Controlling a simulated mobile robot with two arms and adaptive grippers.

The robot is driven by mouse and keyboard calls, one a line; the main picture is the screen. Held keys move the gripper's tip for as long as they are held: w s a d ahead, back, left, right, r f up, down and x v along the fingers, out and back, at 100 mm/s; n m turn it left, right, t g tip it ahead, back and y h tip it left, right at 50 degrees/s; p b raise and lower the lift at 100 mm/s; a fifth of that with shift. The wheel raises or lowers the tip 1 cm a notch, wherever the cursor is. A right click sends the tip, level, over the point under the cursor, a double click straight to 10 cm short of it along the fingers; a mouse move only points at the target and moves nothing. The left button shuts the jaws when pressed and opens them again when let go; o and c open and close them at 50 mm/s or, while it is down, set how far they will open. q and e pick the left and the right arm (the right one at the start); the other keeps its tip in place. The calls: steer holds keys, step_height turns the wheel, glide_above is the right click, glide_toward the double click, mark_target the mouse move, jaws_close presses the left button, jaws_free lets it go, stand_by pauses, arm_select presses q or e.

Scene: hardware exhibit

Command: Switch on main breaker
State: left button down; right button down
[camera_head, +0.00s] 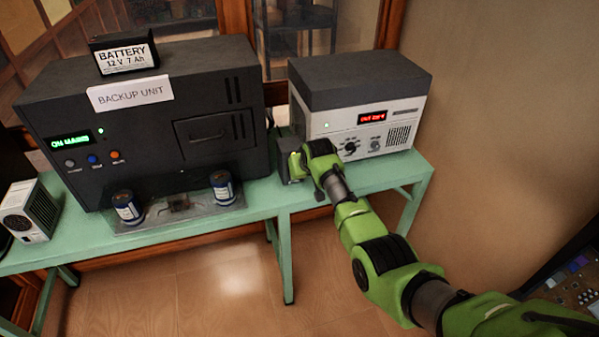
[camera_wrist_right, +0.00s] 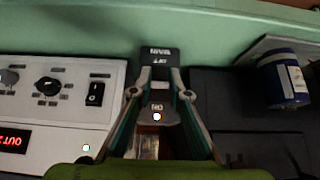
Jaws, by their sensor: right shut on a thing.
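The main breaker (camera_wrist_right: 160,57) is a small dark grey block between the white-fronted unit and the black unit in the right wrist view. Its upside-down lettering appears to read MAIN and OFF at the top, and ON lower down beside a bright white dot. My right gripper (camera_wrist_right: 161,93) has its two fingers on either side of the breaker's middle, shut on it; the exact contact on the lever is hard to see. In the head view my right gripper (camera_head: 297,165) is in the gap between the two units, hiding most of the breaker. My left gripper is not in view.
The black backup unit (camera_head: 150,125) with a green lit display stands left on the green table (camera_head: 270,205). The white-fronted unit (camera_head: 355,105) with knobs and a red display stands right. Two blue-and-white cans (camera_head: 127,208) (camera_head: 223,188) stand in front. A battery (camera_head: 124,55) sits on top.

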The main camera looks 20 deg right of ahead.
steer(key=shift+w+r+g, duration=0.2)
steer(key=shift+r+g, duration=0.15)
steer(key=shift+g, duration=0.25)
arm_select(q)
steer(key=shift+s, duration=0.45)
arm_select(e)
steer(key=shift+r, duration=0.1)
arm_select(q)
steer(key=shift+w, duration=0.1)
arm_select(e)
steer(key=c, duration=1.9)
jaws_free()
steer(key=shift+w, duration=0.1)
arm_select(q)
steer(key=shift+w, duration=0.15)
arm_select(e)
steer(key=shift+r, duration=0.35)
steer(key=v, duration=1.1)
steer(key=shift+r, duration=0.15)
